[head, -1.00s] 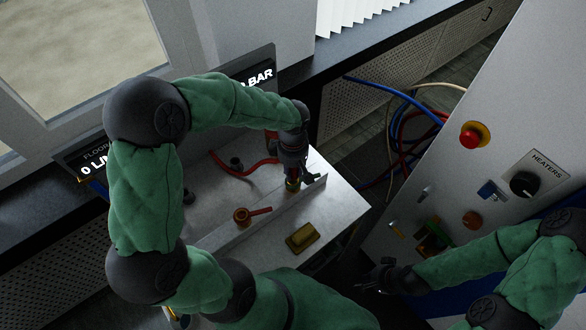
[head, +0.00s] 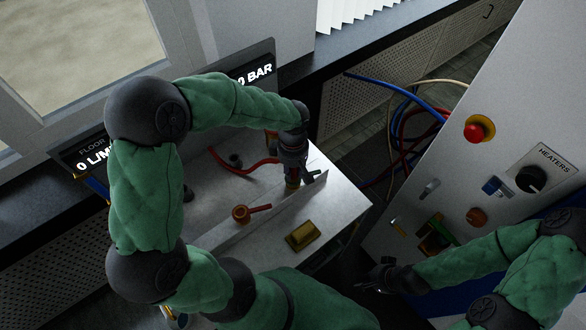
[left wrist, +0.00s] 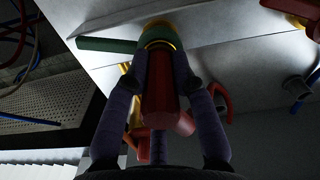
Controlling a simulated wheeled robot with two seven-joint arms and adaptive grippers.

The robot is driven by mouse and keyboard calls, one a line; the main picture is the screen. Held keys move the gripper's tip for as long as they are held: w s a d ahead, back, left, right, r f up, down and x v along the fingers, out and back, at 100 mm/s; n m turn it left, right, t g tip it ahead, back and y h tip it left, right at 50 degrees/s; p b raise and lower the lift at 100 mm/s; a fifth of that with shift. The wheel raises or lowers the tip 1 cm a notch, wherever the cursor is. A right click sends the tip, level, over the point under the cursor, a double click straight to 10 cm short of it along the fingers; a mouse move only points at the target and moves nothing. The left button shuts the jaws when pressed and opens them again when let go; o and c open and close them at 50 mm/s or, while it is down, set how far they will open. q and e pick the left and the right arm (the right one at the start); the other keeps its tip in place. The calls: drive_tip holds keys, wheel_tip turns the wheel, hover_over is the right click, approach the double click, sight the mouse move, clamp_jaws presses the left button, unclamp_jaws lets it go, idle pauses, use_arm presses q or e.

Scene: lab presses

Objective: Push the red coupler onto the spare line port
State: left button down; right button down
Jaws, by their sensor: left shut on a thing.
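The red coupler (left wrist: 160,105) is between the fingers of my left gripper (left wrist: 158,85) in the left wrist view. My left gripper (head: 293,170) is shut on it, over the upright plate on the bench. The coupler's far end meets a brass ring on the spare line port (left wrist: 158,38), which has a green lever (left wrist: 95,44); I cannot tell how far it is seated. In the head view the gripper mostly hides the coupler, and brass shows just below. My right gripper (head: 372,279) is away to the right, too small and dark to read.
A grey cabinet (head: 510,110) with a red button stands at right, with loose cables behind the bench.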

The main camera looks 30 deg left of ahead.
use_arm(q)
drive_tip(key=c, duration=0.9)
unclamp_jaws()
drive_tip(key=shift+c, duration=0.2)
drive_tip(key=shift+f, duration=0.1)
wheel_tip(320, 180, up, 12)
drive_tip(key=shift+r, duration=0.1)
